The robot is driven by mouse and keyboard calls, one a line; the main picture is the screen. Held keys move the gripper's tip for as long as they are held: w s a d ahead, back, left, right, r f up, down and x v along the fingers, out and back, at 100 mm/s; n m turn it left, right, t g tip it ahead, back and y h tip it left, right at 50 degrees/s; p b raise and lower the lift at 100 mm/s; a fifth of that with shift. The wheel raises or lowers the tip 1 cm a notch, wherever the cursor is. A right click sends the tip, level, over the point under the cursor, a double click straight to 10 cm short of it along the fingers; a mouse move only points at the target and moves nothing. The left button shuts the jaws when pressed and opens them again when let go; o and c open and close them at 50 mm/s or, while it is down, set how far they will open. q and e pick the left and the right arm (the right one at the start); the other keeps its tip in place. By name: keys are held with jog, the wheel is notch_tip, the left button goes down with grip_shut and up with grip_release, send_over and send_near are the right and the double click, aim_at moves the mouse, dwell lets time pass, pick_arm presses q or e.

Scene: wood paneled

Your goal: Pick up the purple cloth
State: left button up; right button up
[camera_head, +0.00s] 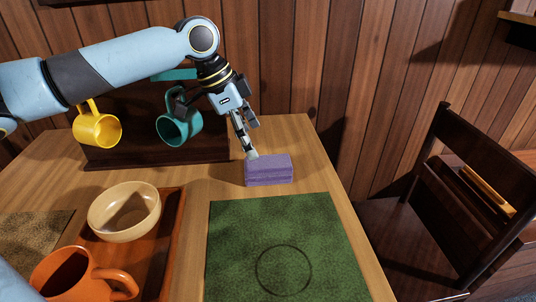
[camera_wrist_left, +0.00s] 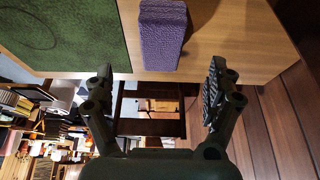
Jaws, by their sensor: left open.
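The purple cloth (camera_head: 268,170) is a folded block lying on the wooden table, just behind the green mat, near the table's right edge. It also shows in the left wrist view (camera_wrist_left: 162,35), at the top between the finger lines. My left gripper (camera_head: 250,140) comes in from above and behind the cloth, with its fingers pointing down toward it. In the left wrist view the left gripper (camera_wrist_left: 158,90) has its fingers wide apart with nothing between the tips. Whether a fingertip touches the cloth cannot be told. My right gripper is not seen.
A dark rack with a yellow mug (camera_head: 97,128) and a teal mug (camera_head: 180,122) stands behind. A tray (camera_head: 170,235) with a beige bowl (camera_head: 125,212) and an orange mug (camera_head: 75,278) is at left. The green mat (camera_head: 285,245) is bare. A dark chair (camera_head: 440,200) stands right.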

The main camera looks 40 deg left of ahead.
aim_at(266, 161)
pick_arm(q)
jog(key=b+x, duration=0.1)
jog(key=x, duration=0.3)
jog(key=shift+s+d, duration=0.1)
jog(key=shift+d, duration=0.05)
jog(key=x, duration=0.3)
jog(key=b+x, duration=0.1)
jog(key=x, duration=0.1)
jog(key=shift+w, duration=0.3)
jog(key=shift+f, duration=0.2)
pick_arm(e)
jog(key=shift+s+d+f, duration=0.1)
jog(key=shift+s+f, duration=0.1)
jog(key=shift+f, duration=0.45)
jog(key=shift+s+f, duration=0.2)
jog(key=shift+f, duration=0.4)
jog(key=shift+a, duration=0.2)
pick_arm(q)
jog(key=shift+f, duration=0.2)
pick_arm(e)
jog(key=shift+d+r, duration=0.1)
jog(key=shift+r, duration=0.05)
pick_arm(q)
jog(key=shift+c, duration=0.2)
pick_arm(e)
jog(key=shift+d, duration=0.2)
pick_arm(q)
jog(key=c, duration=1.2)
